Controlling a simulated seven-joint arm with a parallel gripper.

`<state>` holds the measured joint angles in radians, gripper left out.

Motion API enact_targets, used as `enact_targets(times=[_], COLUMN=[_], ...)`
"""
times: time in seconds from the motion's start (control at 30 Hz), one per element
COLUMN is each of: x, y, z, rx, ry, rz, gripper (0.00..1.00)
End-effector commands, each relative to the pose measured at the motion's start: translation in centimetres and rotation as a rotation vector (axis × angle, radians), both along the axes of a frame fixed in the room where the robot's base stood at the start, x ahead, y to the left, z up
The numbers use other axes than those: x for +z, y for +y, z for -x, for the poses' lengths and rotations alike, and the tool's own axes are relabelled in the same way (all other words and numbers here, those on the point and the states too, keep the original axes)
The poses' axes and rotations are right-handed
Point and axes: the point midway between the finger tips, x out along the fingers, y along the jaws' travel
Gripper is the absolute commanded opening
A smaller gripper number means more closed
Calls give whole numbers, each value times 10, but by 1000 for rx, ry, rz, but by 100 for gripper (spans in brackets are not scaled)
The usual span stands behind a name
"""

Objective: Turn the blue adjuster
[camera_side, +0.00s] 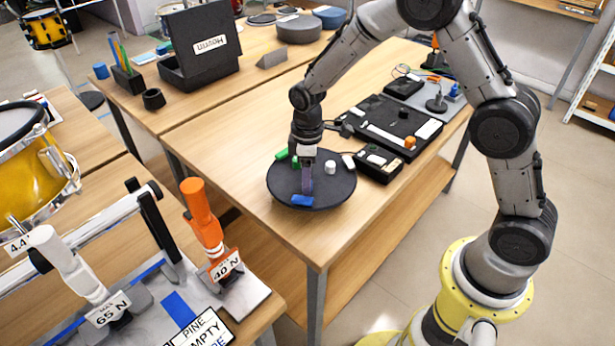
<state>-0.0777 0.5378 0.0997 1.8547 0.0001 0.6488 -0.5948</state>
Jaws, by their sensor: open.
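A round black pad (283,187) lies on the wooden table near its front edge. A small flat blue piece (302,201) sits near the pad's front rim. A second small blue part (454,90) stands at the far right of the table. I cannot tell which of the two is the adjuster. My gripper (307,190) points down over the pad, open, with its tips just above or at the flat blue piece. The fingers are small and partly overlap, so contact is unclear.
A white cylinder (330,167) and green pieces (282,154) share the pad. A small black box (379,163) and a large black panel (392,125) with an orange knob (409,142) lie to the right. The table's left middle is clear. Clamps stand on the nearer bench.

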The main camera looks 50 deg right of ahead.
Motion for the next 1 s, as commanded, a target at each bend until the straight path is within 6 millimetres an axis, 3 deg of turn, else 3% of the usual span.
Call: enact_targets(times=[0.2, 0.53, 1.0], x=[0, 0, 0], y=[0, 0, 0], z=[0, 0, 0], rx=[0, 0, -50], ry=[0, 0, 1], rz=[0, 0, 1], gripper=[60, 1, 0])
